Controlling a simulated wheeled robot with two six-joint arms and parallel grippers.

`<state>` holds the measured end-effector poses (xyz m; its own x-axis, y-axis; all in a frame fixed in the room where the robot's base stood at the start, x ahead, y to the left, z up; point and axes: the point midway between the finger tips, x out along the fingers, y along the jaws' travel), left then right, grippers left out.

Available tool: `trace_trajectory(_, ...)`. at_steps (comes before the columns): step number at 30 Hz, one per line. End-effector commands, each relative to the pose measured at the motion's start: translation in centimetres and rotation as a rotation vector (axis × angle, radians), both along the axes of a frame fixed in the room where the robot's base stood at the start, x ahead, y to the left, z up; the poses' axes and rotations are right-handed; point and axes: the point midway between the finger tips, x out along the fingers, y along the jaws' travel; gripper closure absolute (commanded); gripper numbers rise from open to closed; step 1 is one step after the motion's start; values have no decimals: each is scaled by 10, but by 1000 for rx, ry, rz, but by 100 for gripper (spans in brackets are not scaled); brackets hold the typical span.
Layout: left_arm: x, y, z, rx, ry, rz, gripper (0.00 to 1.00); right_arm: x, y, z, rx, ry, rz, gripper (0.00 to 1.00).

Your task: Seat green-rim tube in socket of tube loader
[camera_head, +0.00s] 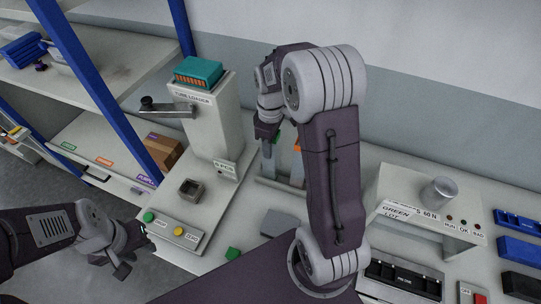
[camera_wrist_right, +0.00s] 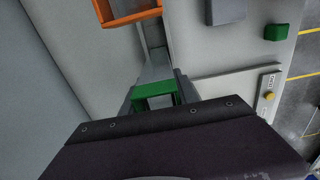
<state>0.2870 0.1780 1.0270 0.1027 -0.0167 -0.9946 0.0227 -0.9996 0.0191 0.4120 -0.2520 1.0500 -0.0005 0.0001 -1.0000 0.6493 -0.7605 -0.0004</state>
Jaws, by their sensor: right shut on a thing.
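The tube loader (camera_head: 208,118) stands at centre left, with a dark square socket (camera_head: 190,188) on its base plate. The green-rim tube (camera_head: 269,160) is a grey square tube, upright in the head view. Its green rim (camera_wrist_right: 154,89) shows between the fingers in the wrist view. My right gripper (camera_head: 268,130) is shut on this tube near its top. The tube's lower end is at the grey rack (camera_head: 273,189); I cannot tell whether it touches. My left gripper (camera_head: 130,252) is apart from everything at lower left, its fingers spread and empty.
An orange-rim tube (camera_head: 297,150) stands close beside the held tube, also in the wrist view (camera_wrist_right: 128,10). A green block (camera_head: 233,253) lies in front. Green and yellow buttons (camera_head: 163,224) sit near the socket. A labelled station (camera_head: 428,207) stands right.

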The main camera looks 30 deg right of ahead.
Motion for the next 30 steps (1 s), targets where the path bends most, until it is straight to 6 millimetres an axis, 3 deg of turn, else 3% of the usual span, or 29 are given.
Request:
trace_trajectory(5, 0, 0, 0, 0, 0, 0, 64, 1, 0, 18, -1, -5, 0, 100)
trace_trajectory(12, 0, 0, 2, 0, 0, 0, 64, 1, 0, 77, -1, -6, 0, 100)
trace_trajectory(15, 0, 0, 3, 0, 0, 0, 64, 1, 0, 92, -1, -3, 0, 100)
trace_trajectory(19, 0, 0, 3, 0, 0, 0, 64, 1, 0, 100, 0, -1, 0, 100)
trace_trajectory(30, 0, 0, 3, 0, 0, 0, 64, 0, 0, 100, 0, 0, 0, 100)
